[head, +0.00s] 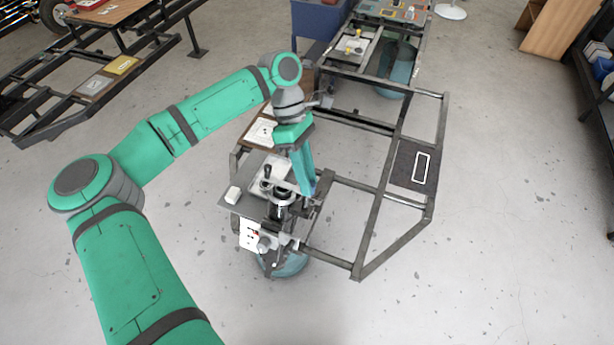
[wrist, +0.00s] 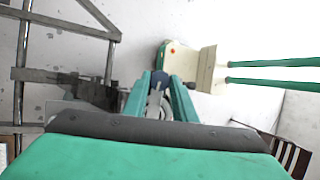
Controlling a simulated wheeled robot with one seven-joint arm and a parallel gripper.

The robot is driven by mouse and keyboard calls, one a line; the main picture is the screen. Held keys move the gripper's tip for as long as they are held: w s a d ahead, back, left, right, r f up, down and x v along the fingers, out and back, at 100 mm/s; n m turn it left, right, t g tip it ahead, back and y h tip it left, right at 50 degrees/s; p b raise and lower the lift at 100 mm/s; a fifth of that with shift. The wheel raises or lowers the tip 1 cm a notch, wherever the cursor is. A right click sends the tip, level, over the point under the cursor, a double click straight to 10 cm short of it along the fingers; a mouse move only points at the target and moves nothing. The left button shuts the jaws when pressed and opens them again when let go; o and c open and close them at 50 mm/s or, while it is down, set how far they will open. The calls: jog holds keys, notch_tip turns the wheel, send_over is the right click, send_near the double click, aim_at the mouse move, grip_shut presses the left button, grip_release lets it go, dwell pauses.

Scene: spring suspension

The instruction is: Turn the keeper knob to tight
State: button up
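The spring suspension unit (head: 281,205), dark with a light ring, stands at the near left corner of the steel frame. A round grey knob (head: 264,244) sits low on its front, beside a white plate (head: 249,234) with small red marks; I cannot tell for sure that this is the keeper knob. My gripper (head: 310,190) points down just right of the unit's top. My gripper hides some of the unit.
The dark steel frame (head: 372,235) runs right and back from the unit. A dark panel with a white outline (head: 421,168) lies on the frame's right.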

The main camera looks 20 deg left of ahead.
jog(key=o, duration=0.4)
jog(key=shift+w+a, duration=0.1)
jog(key=v, duration=1)
jog(key=shift+r, duration=0.3)
jog(key=shift+w, duration=0.1)
